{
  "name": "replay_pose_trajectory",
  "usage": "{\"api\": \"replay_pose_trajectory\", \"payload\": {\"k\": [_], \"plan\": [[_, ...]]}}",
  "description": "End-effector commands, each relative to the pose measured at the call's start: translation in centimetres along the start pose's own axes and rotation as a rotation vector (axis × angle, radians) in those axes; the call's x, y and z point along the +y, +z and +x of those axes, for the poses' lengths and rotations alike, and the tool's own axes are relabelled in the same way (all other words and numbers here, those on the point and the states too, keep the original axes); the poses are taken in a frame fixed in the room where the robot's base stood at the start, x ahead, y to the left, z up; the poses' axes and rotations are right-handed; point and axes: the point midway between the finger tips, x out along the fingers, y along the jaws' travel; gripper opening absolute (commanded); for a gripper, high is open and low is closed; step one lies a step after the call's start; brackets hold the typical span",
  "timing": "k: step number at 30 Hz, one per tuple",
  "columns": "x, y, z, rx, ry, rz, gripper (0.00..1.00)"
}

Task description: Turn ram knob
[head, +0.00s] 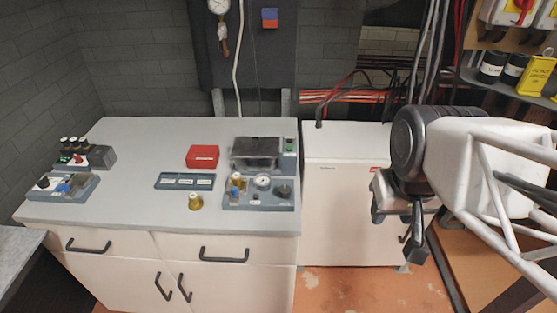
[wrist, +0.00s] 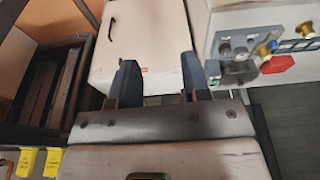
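A blue-grey control panel (head: 258,194) sits at the front right of the bench top. It carries a round gauge (head: 262,182), a dark knob (head: 283,191) and a brass-coloured knob (head: 237,179); I cannot tell which control is the ram knob. In the head view my gripper (head: 400,222) hangs in front of the white cabinet, well to the right of the panel and touching no control.
The bench top (head: 125,180) also holds a red box (head: 202,156), a labelled dark tray (head: 185,181), a loose brass-coloured piece (head: 195,201) and other small units at left. A white cabinet (head: 340,160) stands right of the bench. Shelves with bottles are at far right.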

Motion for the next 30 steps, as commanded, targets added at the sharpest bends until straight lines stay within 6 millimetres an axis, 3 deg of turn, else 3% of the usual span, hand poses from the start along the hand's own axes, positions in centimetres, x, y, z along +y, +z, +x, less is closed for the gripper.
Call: {"api": "replay_pose_trajectory", "payload": {"k": [1, 5, 17, 30], "plan": [[-0.1, -0.4, 0.1, -0.004, -0.001, -0.017, 0.51], [-0.7, -1.8, 0.6, -0.018, -0.006, -0.086, 0.67], [-3.6, -8.3, 3.4, -0.067, -0.033, -0.406, 0.67], [-8.2, -15.0, 8.2, -0.118, -0.074, -0.774, 0.67]]}}
